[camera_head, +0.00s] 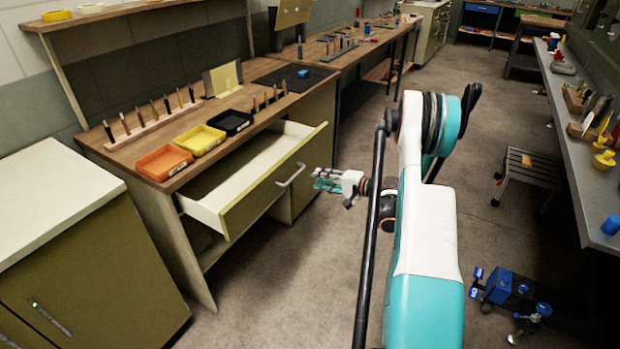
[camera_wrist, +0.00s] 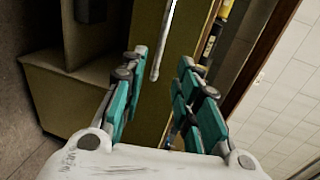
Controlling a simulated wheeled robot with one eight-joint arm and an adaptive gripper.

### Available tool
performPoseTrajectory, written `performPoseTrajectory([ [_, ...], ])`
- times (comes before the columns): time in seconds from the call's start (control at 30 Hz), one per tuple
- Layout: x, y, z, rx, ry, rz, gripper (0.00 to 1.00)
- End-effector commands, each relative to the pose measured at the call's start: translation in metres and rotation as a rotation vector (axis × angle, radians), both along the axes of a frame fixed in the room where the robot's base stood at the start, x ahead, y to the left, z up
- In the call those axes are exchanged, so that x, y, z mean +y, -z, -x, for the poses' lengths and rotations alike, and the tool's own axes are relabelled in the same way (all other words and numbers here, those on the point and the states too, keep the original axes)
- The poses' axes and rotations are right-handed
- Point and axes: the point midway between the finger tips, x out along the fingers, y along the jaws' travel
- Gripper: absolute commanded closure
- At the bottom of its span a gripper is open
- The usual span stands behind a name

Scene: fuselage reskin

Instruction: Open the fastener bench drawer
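The fastener bench (camera_head: 130,150) stands at the left with a wooden top and olive front. Its drawer (camera_head: 250,205) is pulled well out, and its pale inside looks empty where it shows. A light bar handle (camera_head: 291,175) is on the olive drawer front. My gripper (camera_head: 318,182) is just right of the handle and looks apart from it. In the wrist view my gripper (camera_wrist: 161,62) has its teal fingers spread with nothing between their pads. The handle (camera_wrist: 163,40) shows beyond the fingertips, in line with the gap.
Orange (camera_head: 164,162), yellow (camera_head: 200,139) and black (camera_head: 231,122) trays sit on the bench top above the drawer. A pale-topped cabinet (camera_head: 50,200) stands at the near left. A step stool (camera_head: 530,167) and a blue wheeled thing (camera_head: 510,290) are at the right. The floor between is clear.

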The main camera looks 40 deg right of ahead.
Motion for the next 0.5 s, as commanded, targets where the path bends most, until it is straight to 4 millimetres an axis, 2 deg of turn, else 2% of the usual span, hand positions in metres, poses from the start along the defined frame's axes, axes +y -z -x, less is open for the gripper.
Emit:
performPoseTrajectory([
  [0.2,-0.007,-0.004,0.018,0.0,0.0,0.0,0.71],
  [0.5,-0.007,-0.005,0.02,0.0,0.0,0.001,0.71],
])
